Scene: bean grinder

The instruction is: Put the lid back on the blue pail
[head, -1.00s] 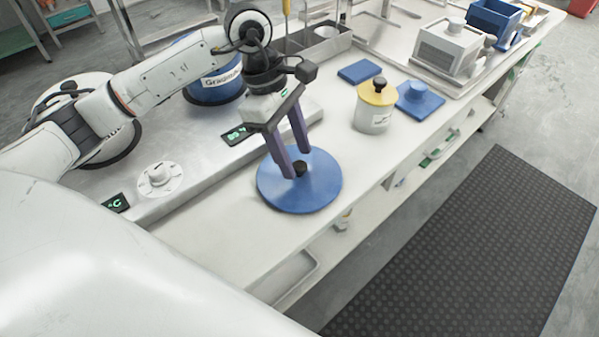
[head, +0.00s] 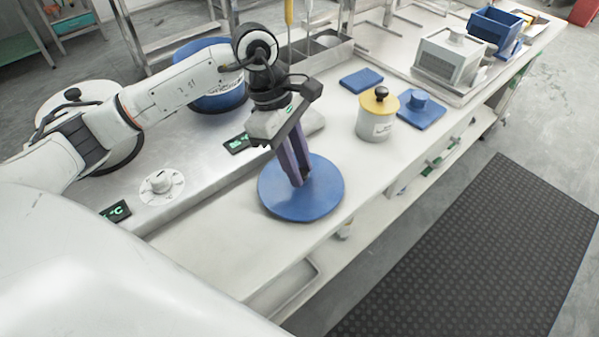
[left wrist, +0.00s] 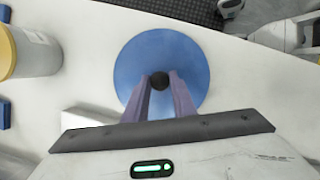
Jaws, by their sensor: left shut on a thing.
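The round blue lid (head: 325,190) is at the front part of the white counter, near its front edge. My left gripper (head: 298,183) is above it, fingers pointing down and shut on the lid's black knob. The left wrist view shows the knob (left wrist: 159,81) between the fingertips, with the blue disc (left wrist: 185,55) around it. I cannot tell whether the lid touches the counter. The blue pail (head: 222,100) stands at the back left on the metal surface, partly hidden behind my left arm. My right gripper is not in view.
A cream canister with a yellow lid (head: 377,125) stands right of the lid. A white dial (head: 161,186) lies left. The counter's near left is clear.

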